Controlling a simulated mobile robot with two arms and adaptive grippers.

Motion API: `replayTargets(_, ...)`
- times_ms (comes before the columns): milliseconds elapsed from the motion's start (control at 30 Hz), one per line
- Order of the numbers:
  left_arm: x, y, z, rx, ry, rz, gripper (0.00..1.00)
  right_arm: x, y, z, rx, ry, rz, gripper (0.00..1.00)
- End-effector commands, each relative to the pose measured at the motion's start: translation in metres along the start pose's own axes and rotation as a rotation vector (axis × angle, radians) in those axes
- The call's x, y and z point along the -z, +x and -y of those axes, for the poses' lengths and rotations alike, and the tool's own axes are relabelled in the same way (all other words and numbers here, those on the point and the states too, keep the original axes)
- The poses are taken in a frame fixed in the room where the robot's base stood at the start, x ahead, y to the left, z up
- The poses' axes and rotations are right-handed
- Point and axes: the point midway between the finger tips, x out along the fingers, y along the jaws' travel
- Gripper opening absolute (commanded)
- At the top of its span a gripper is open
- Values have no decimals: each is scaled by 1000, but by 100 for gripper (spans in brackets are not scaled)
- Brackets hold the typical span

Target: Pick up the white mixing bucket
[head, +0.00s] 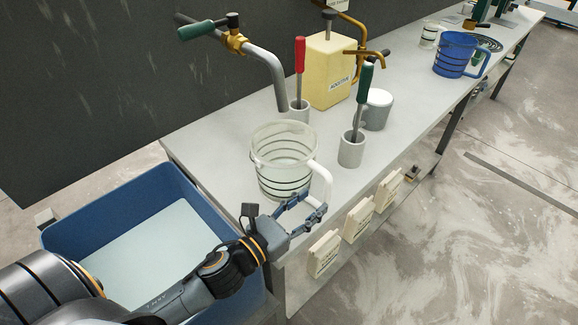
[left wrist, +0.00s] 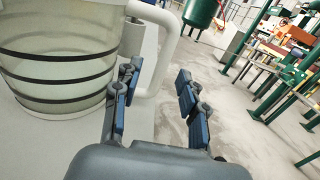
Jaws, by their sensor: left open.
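The white mixing bucket (head: 268,152) is a translucent pale container with dark rings and a white side handle (head: 324,178). It stands upright on the grey bench near its front left corner. My left gripper (head: 304,207) is open at the handle, on the near side of the bucket. In the left wrist view the bucket (left wrist: 50,62) fills the left. Its handle (left wrist: 166,62) shows between the two spread fingers of my left gripper (left wrist: 158,82). I cannot tell whether a finger touches it. My right gripper is not in view.
A blue tub (head: 85,222) of pale liquid stands left of the bench (head: 225,118). A grey tap pipe (head: 265,65) overhangs near the bucket. Holders with red-handled (head: 300,55) and green-handled (head: 363,85) tools stand behind and right. A blue jug (head: 455,55) is farther off.

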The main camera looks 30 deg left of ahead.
Motion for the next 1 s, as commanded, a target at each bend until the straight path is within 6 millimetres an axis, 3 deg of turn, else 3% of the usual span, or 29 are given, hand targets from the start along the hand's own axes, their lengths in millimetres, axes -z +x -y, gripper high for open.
replayTargets(100, -1, 7, 0, 0, 0, 0, 42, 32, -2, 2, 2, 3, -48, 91)
replayTargets(267, -6, 21, 2, 0, -3, 2, 42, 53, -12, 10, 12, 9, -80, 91)
replayTargets(500, -6, 54, 4, -1, -1, 0, 42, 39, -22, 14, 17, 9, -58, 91)
replayTargets(800, -4, 59, 4, 0, -1, -1, 42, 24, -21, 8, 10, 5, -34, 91)
replayTargets(1000, -4, 59, 4, 0, -1, -1, 1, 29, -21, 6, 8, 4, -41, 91)
